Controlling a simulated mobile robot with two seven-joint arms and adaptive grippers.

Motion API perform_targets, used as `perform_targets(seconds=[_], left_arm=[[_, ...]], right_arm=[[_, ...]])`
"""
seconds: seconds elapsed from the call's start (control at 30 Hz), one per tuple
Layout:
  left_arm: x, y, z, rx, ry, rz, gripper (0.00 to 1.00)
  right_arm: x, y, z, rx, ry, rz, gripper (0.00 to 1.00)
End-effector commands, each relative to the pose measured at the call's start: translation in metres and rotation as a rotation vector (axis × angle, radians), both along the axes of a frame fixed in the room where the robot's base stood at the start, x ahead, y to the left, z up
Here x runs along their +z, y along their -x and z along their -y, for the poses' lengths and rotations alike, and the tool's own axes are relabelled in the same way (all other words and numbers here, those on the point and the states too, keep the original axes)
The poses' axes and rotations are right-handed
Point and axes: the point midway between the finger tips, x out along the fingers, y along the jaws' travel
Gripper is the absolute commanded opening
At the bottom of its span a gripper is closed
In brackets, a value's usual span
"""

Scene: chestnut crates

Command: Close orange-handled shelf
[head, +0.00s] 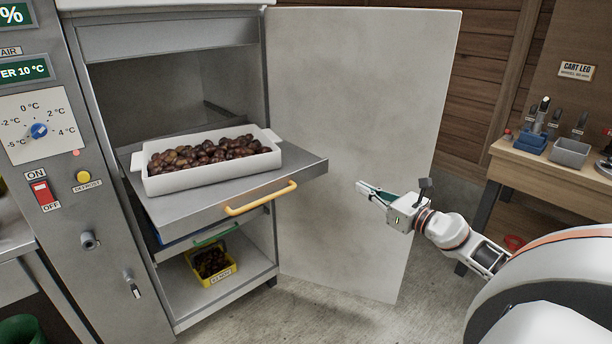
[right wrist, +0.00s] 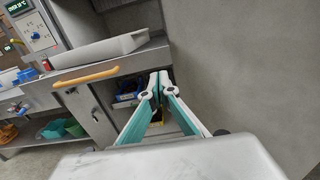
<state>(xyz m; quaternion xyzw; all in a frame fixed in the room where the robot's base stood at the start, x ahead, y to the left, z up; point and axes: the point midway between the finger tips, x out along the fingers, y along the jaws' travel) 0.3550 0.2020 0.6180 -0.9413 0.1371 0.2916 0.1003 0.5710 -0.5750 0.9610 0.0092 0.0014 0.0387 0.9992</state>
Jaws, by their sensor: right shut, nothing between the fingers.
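The orange-handled shelf (head: 217,192) is pulled out of the grey cabinet. Its orange handle (head: 261,199) runs along the front edge. A white dish (head: 206,179) full of chestnuts stands on the shelf. In the right wrist view the orange handle (right wrist: 86,77) shows to the left of the fingers, with the dish (right wrist: 100,50) above it. My right gripper (head: 362,188) is shut and empty, to the right of the shelf and apart from it, in front of the open door. It also shows in the right wrist view (right wrist: 158,78). My left gripper is not in view.
The cabinet door (head: 365,120) stands wide open behind my right gripper. Below are a green handle (head: 215,236) and a yellow crate (head: 228,273) of chestnuts. A wooden table (head: 560,172) with tools stands at the right. The floor before the cabinet is clear.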

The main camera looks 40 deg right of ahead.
Motion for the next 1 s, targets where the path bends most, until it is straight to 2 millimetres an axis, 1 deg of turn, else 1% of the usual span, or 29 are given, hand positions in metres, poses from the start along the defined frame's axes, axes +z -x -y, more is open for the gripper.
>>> perform_targets(seconds=[0.17, 0.3, 0.57, 1.0], left_arm=[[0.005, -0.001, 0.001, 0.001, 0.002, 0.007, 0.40], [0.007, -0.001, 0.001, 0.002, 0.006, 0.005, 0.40], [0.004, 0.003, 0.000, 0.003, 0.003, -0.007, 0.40], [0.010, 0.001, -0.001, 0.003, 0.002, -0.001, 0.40]], right_arm=[[0.005, -0.011, 0.001, 0.002, 0.026, 0.005, 0.00], [0.007, -0.029, -0.001, 0.002, 0.026, 0.006, 0.00], [0.005, -0.063, -0.003, 0.000, 0.021, 0.006, 0.00], [0.004, -0.118, -0.008, 0.000, 0.018, 0.004, 0.00]])
